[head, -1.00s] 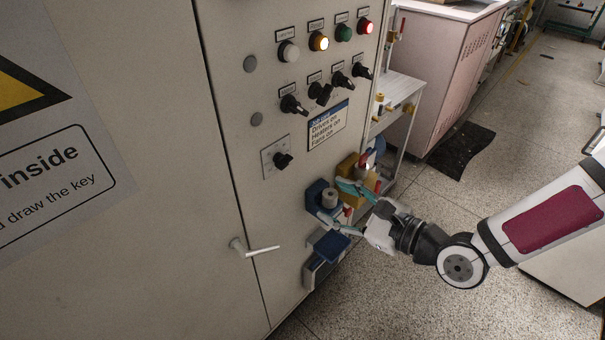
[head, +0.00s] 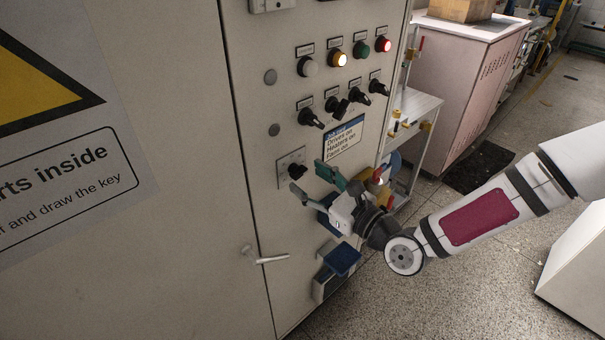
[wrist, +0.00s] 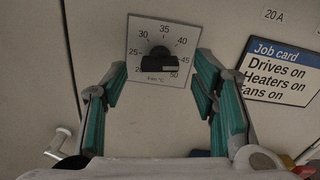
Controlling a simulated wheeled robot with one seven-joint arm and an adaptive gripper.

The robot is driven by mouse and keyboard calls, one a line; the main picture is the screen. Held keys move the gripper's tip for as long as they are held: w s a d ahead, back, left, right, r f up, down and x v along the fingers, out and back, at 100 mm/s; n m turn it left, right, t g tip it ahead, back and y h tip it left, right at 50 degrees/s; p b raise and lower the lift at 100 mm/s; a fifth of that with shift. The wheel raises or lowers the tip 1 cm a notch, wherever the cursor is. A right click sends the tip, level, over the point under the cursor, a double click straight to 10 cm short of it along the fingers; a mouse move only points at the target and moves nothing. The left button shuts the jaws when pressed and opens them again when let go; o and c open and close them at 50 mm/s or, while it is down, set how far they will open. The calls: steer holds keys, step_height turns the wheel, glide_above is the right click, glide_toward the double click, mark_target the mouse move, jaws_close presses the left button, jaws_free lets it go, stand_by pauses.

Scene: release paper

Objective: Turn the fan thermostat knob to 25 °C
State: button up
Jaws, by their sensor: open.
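The fan thermostat is a square plate (head: 284,164) on the cabinet front, with a black knob (head: 297,171) at its middle. In the wrist view, the plate (wrist: 140,35) carries a scale from about 20 to 50, marked "Fan °C", and the knob (wrist: 160,62) shows whole. Where the knob's pointer aims is too dark to tell. My gripper (head: 313,179) is open in front of the cabinet, just by the thermostat. In the wrist view, the fingers of my gripper (wrist: 160,82) stand apart on either side of the plate's lower part, with nothing between them but the knob beyond.
A job card (head: 344,138) is right of the thermostat. Several black switches (head: 310,118) and lamps (head: 339,59) sit above. A door handle (head: 270,259) sticks out at lower left. Blue and yellow boxes are below, partly behind my gripper. A shelf stand (head: 412,110) stands to the right.

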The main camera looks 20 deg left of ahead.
mark_target(297, 171)
steer(key=shift+x, duration=1.45)
steer(key=c, duration=1.2)
steer(key=shift+o, duration=0.2)
